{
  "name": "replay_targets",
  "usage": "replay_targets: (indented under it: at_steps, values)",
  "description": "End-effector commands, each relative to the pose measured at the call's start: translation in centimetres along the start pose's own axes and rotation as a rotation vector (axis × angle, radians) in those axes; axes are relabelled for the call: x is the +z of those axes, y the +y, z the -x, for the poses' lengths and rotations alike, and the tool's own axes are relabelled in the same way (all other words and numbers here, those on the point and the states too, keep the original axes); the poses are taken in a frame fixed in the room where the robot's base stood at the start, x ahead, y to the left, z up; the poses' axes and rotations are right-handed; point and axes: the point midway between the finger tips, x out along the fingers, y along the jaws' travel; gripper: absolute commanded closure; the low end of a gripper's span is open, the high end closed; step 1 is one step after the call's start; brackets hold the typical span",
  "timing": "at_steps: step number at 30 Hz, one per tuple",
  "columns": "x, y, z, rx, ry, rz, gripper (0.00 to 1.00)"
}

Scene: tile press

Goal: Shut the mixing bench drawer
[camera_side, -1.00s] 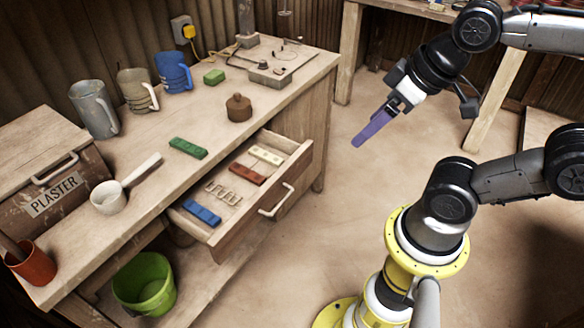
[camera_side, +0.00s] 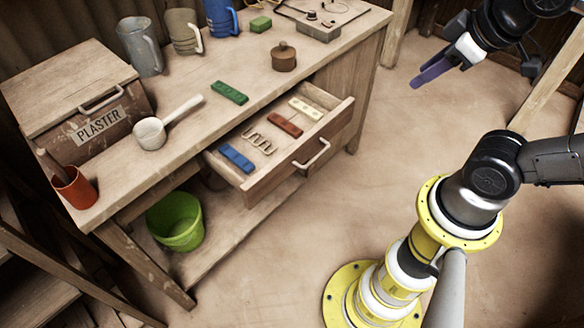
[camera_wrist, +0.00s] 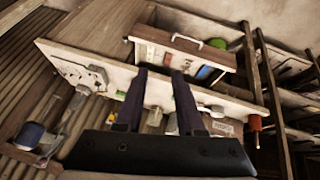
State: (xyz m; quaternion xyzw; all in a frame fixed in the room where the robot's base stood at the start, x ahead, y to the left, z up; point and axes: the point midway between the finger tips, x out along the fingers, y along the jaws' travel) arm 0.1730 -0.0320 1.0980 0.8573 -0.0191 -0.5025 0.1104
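The mixing bench (camera_side: 185,125) stands at the left in the side view. Its wooden drawer (camera_side: 280,177) is pulled out, with a pale handle (camera_side: 312,154) on its front. In it lie a blue bar (camera_side: 237,158), a red bar (camera_side: 285,125), a cream bar (camera_side: 305,109) and a wavy piece (camera_side: 259,141). My gripper (camera_side: 418,82) hangs in the air to the right of the drawer, apart from it. In the wrist view my gripper (camera_wrist: 161,74) has two dark fingers spread with nothing held; the drawer handle (camera_wrist: 214,43) shows beyond them.
On the bench top are a green bar (camera_side: 229,92), a brown lidded pot (camera_side: 284,57), a white scoop (camera_side: 150,133), several jugs and a plaster box (camera_side: 75,95). A green bucket (camera_side: 176,222) sits on the lower shelf. The floor before the drawer is clear.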

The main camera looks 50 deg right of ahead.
Motion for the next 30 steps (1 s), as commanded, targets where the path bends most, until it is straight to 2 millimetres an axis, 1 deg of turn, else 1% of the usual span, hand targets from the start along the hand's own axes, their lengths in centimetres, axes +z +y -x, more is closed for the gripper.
replay_targets:
  at_steps: [1, 3, 5, 6, 8, 9, 11, 12, 14, 16, 17, 18, 20, 21, 23, 24, 27, 30]
  values:
    - [0.0, 1.3, -0.7, 0.059, -0.026, 0.082, 0.73]
    - [-0.5, 2.8, -1.8, 0.138, -0.064, 0.239, 0.86]
    - [-1.1, 3.8, -2.9, 0.197, -0.095, 0.393, 0.97]
    - [-1.6, 4.1, -3.7, 0.231, -0.116, 0.503, 1.0]
    - [-2.7, 4.3, -5.0, 0.276, -0.139, 0.677, 1.0]
    - [-3.5, 4.2, -5.9, 0.302, -0.151, 0.799, 1.0]
    - [-4.7, 3.6, -7.4, 0.339, -0.164, 0.987, 1.0]
    - [-5.5, 2.8, -8.4, 0.36, -0.166, 1.121, 1.0]
    - [-6.7, 1.2, -10.1, 0.387, -0.163, 1.326, 1.0]
    - [-7.8, -1.5, -12.1, 0.414, -0.146, 1.576, 1.0]
    - [-8.1, -2.9, -13.1, 0.422, -0.133, 1.688, 1.0]
    - [-8.3, -5.0, -14.3, 0.432, -0.112, 1.839, 1.0]
    - [-8.0, -8.7, -16.2, 0.443, -0.069, 2.073, 1.0]
    - [-7.3, -11.2, -17.4, 0.446, -0.036, 2.227, 1.0]
    - [-5.8, -14.6, -18.9, 0.445, 0.019, 2.431, 1.0]
    - [-4.5, -16.6, -19.7, 0.442, 0.055, 2.547, 1.0]
    - [-1.2, -20.0, -21.1, 0.424, 0.119, 2.764, 1.0]
    - [1.3, -21.5, -21.8, 0.401, 0.141, 2.87, 1.0]
